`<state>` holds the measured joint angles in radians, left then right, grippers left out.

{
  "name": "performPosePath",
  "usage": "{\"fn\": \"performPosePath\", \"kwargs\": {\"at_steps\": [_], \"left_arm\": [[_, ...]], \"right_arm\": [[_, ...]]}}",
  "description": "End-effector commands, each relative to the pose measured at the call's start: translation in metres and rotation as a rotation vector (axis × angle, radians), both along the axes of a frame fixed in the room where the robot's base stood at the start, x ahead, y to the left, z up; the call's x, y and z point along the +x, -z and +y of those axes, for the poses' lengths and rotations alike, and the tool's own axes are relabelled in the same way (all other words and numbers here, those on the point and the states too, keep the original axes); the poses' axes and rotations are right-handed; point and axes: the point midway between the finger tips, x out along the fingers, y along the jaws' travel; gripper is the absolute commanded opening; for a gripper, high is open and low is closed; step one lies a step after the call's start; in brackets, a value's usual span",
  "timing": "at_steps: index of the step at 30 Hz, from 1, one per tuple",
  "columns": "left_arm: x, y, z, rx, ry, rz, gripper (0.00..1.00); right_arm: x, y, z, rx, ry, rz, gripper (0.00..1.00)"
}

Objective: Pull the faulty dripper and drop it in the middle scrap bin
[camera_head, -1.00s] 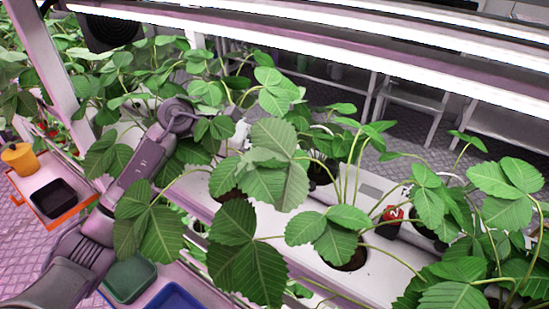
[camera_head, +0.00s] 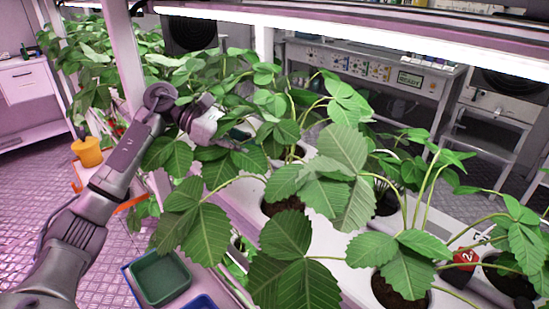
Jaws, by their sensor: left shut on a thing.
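My left gripper (camera_head: 205,120) is at the strawberry row, behind leaves, with its fingers mostly hidden. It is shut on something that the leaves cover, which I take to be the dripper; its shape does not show. A green bin (camera_head: 162,279) stands at the bottom, right of my left forearm. A blue bin (camera_head: 202,303) is next to it, cut off by the bottom edge. I cannot tell from the picture which bin is the middle one. My right gripper is out of view.
Strawberry plants grow in a white gutter (camera_head: 345,270), their leaves crowding the space around the gripper. A red tag marked 2 (camera_head: 465,259) sits at the right. Bare floor (camera_head: 30,190) lies left of my arm.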

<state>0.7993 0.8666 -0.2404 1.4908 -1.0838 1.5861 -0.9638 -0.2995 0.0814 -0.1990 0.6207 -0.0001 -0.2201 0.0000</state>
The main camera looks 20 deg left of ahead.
Motion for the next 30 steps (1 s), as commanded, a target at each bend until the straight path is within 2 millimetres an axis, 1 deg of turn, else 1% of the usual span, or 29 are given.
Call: {"fn": "performPosePath", "kwargs": {"at_steps": [3, 7, 21, 30], "left_arm": [[-0.001, -0.001, 0.008, 0.000, -0.001, -0.002, 0.16], [-0.001, -0.006, 0.011, 0.000, -0.001, -0.003, 0.16], [-0.002, -0.029, 0.011, -0.001, 0.000, -0.002, 0.16], [-0.002, -0.030, 0.011, -0.001, -0.001, -0.001, 0.16]], "right_arm": [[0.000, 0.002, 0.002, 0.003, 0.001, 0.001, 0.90], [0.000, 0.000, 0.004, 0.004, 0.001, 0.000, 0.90], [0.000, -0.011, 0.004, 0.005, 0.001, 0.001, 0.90], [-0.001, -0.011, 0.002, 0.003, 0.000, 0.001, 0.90]]}}
